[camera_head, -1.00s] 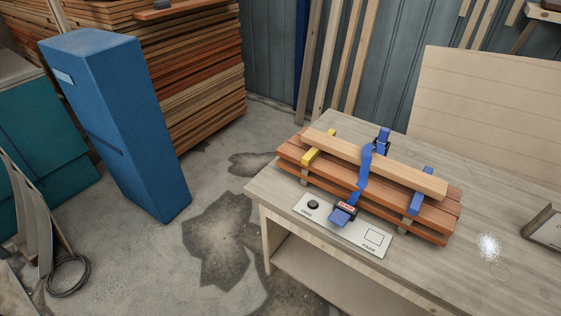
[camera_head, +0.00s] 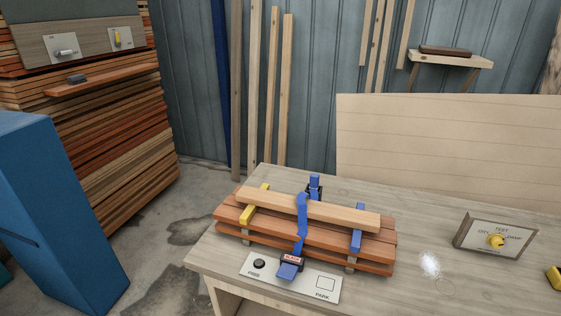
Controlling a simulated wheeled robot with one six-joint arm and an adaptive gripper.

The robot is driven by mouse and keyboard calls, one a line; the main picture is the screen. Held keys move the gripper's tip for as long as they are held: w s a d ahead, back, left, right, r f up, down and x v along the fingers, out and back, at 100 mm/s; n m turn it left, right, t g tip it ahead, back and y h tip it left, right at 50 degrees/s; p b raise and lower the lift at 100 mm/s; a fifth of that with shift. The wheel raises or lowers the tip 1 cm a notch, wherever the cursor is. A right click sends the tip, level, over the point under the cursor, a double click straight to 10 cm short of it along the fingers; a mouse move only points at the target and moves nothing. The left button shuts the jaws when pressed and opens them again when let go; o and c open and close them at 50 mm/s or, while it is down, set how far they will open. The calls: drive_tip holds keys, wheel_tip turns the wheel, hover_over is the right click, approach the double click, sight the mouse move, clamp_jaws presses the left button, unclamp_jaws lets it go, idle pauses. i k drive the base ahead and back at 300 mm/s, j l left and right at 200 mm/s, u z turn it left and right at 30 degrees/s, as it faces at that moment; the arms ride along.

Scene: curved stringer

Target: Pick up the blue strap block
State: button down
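A stack of reddish-brown boards (camera_head: 375,250) lies on the workbench (camera_head: 420,210), with a paler plank (camera_head: 340,214) on top. A blue block (camera_head: 357,228) sits across the right part of the stack, partly under the plank. A blue strap (camera_head: 302,218) runs over the plank's middle. Its blue front piece with a dark, red-labelled buckle (camera_head: 292,259) is at the panel. A blue piece with a dark base (camera_head: 315,184) stands behind the stack. I cannot tell for certain which blue piece is the strap block. My gripper is not in view.
A yellow block (camera_head: 255,203) is on the stack's left. A panel marked PARK (camera_head: 325,283) with a black knob (camera_head: 259,263) lies in front. A dial box (camera_head: 495,240) stands at right. A blue cabinet (camera_head: 55,215) and stacked lumber (camera_head: 125,165) are left.

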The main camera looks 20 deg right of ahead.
sight(314, 178)
drive_tip(key=i+j+z, duration=0.1)
drive_tip(key=j, duration=0.25)
drive_tip(key=i+j+z, duration=0.1)
drive_tip(key=i+j, duration=0.2)
drive_tip(key=i+j+z, duration=0.1)
drive_tip(key=j, duration=0.35)
drive_tip(key=i, duration=0.05)
